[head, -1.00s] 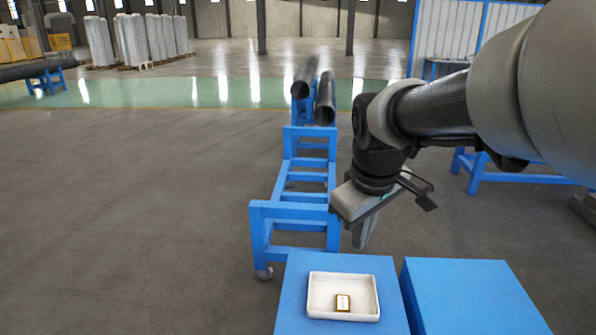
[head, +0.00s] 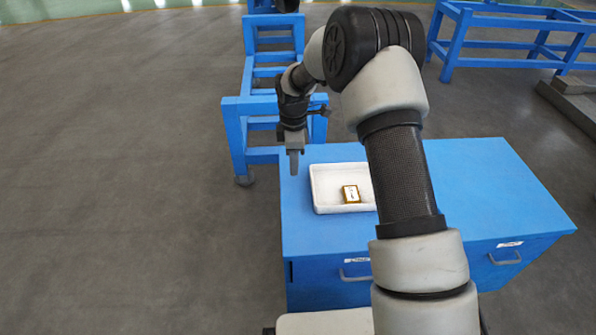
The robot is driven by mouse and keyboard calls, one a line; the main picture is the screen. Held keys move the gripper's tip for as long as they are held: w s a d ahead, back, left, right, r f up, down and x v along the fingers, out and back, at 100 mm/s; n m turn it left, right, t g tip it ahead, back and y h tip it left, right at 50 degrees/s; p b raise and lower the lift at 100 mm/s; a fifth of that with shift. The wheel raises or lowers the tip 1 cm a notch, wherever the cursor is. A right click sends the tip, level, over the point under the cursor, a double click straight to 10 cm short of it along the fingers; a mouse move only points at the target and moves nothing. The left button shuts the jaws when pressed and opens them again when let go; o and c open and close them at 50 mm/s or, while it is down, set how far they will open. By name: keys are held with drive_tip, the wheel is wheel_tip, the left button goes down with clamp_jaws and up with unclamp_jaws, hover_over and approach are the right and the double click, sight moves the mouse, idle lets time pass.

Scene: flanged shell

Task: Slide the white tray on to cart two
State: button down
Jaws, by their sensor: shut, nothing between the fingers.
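The white tray (head: 328,208) is a shallow rectangular dish on the left part of the blue cart tops. A small gold box with a pale face (head: 351,194) lies in it. The left blue cart (head: 318,237) bears the tray; the right blue cart (head: 480,190) has a bare top. My arm hides the tray's right end and the place where the two tops meet. My gripper (head: 294,164) points down just left of the tray, over the left cart's edge. Its fingers are shut and empty. A small gap shows between fingers and tray; their height over the top is unclear.
Each cart front has a handle, at left (head: 354,275) and right (head: 505,257), with a label too small to read. A blue frame stand (head: 236,130) stands behind the left cart. Another blue frame (head: 500,62) stands at the back right. The floor at left is clear.

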sight(294, 195)
wheel_tip(294, 195, down, 9)
drive_tip(key=shift+s+f+b, duration=0.1)
drive_tip(key=shift+f+b, duration=0.05)
drive_tip(key=shift+b, duration=0.85)
drive_tip(key=d, duration=0.3)
drive_tip(key=shift+r, duration=0.35)
drive_tip(key=shift+d, duration=0.55)
